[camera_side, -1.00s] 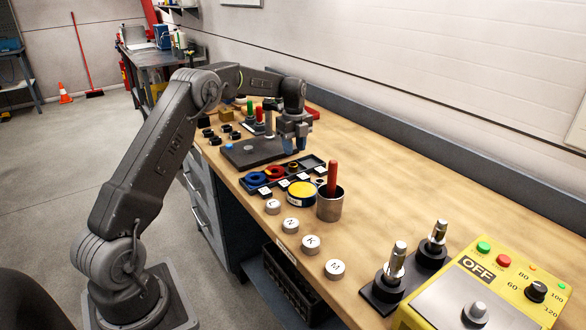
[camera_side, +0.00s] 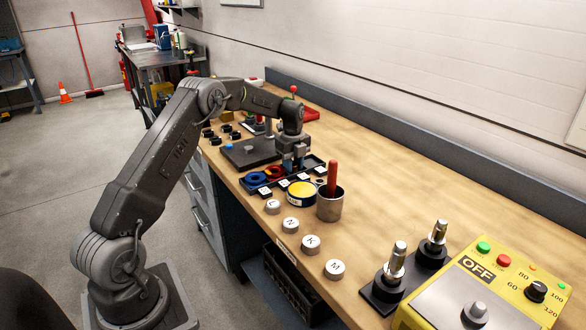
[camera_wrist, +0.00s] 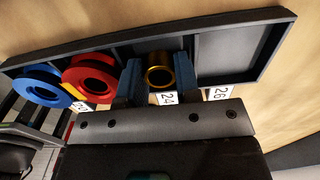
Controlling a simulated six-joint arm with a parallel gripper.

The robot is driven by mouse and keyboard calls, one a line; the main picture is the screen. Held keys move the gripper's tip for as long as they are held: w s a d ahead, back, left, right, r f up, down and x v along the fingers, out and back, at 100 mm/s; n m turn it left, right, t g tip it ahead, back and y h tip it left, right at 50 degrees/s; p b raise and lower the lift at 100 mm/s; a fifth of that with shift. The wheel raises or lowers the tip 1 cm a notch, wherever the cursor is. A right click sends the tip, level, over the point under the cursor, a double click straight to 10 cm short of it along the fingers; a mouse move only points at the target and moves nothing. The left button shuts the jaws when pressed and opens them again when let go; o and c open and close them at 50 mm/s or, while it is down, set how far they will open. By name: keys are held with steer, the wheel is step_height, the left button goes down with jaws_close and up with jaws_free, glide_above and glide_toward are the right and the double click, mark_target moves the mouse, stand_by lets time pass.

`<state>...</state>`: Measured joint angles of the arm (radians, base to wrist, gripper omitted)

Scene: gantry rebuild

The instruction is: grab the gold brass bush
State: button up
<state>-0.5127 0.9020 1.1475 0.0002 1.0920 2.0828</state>
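The gold brass bush (camera_wrist: 159,75) is a short ring in a compartment of the dark tray (camera_wrist: 225,28), above the label 24 in the wrist view. My gripper (camera_wrist: 158,82) is low at the tray with one blue-grey finger on each side of the bush. The fingers stand apart, with the bush between them; I cannot tell whether they touch it. In the side view my gripper (camera_side: 291,167) is over the far part of the tray and hides the bush.
A red ring (camera_wrist: 92,78) and a blue ring (camera_wrist: 38,85) lie in the compartments to the left. The right compartment, by label 26, looks empty. In the side view a yellow-topped round tin (camera_side: 301,193) and a metal cup (camera_side: 330,207) stand close to the tray.

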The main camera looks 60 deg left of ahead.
steer(key=c, duration=0.3)
